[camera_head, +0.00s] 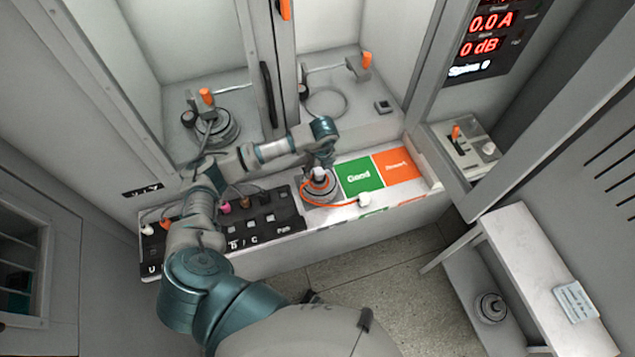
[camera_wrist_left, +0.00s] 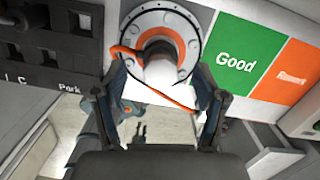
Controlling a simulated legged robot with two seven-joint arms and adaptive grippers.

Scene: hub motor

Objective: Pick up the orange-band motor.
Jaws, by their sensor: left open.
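The orange-band motor (camera_head: 322,190) sits on the bench left of the green Good panel (camera_head: 359,177). It is a round metal hub with an orange ring and an orange cable that runs right to a white plug (camera_head: 364,199). In the wrist view the motor (camera_wrist_left: 185,45) shows its silver flange and pale central shaft. My left gripper (camera_head: 320,168) is directly over the motor. In the wrist view my left gripper (camera_wrist_left: 162,78) is open, its fingers apart on either side of the shaft's end; I cannot tell whether they touch it. My right gripper is not clearly seen.
A dark socket panel (camera_head: 262,227) lies left of the motor and an orange panel (camera_head: 398,166) right of Good. Behind are two bays; another motor (camera_head: 217,127) stands in the left one. A further motor (camera_head: 491,307) is on a lower shelf at right.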

